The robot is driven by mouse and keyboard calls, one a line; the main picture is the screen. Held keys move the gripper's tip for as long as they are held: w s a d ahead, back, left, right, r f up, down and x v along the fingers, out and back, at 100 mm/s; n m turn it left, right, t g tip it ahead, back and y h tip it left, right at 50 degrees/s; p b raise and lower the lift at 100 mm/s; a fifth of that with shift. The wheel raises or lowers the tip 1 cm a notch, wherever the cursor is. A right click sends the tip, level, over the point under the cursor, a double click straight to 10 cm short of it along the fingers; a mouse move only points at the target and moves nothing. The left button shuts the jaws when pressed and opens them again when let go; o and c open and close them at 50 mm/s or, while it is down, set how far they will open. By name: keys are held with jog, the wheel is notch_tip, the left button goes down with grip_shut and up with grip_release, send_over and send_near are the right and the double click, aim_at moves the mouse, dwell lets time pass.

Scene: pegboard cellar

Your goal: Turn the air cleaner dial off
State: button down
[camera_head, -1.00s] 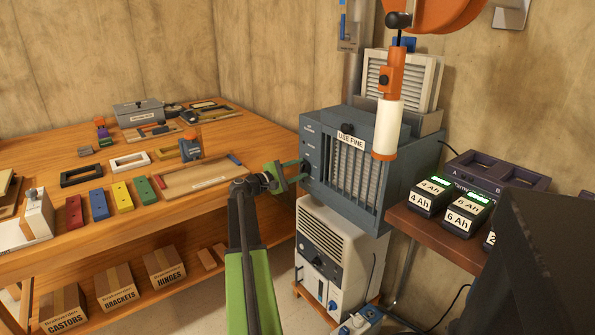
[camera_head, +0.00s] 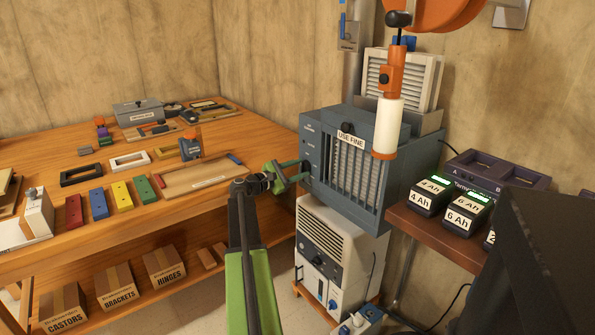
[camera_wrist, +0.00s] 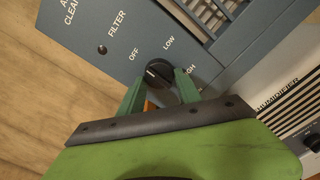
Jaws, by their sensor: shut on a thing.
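The air cleaner (camera_head: 370,150) is a blue-grey box with a slatted front and a "USE FINE" label. Its black dial (camera_wrist: 158,72) shows close up in the wrist view, with OFF to its upper left, LOW above right and HIGH to the right. A pale mark on the dial lies on its left side, roughly toward OFF. My gripper (camera_wrist: 161,78) has its two green fingers on either side of the dial and is shut on it. In the head view my gripper (camera_head: 303,171) reaches the panel's left part, and the dial is mostly hidden there.
A white dehumidifier (camera_head: 327,240) stands under the air cleaner. An orange and white tool (camera_head: 388,128) hangs before its front.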

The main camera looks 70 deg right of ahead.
jog(key=shift+w+d+r, duration=0.1)
jog(key=shift+d+r, duration=0.05)
jog(key=c, duration=0.9)
grip_release()
jog(key=shift+o, duration=0.2)
jog(key=shift+a, duration=0.3)
jog(key=v, duration=1.7)
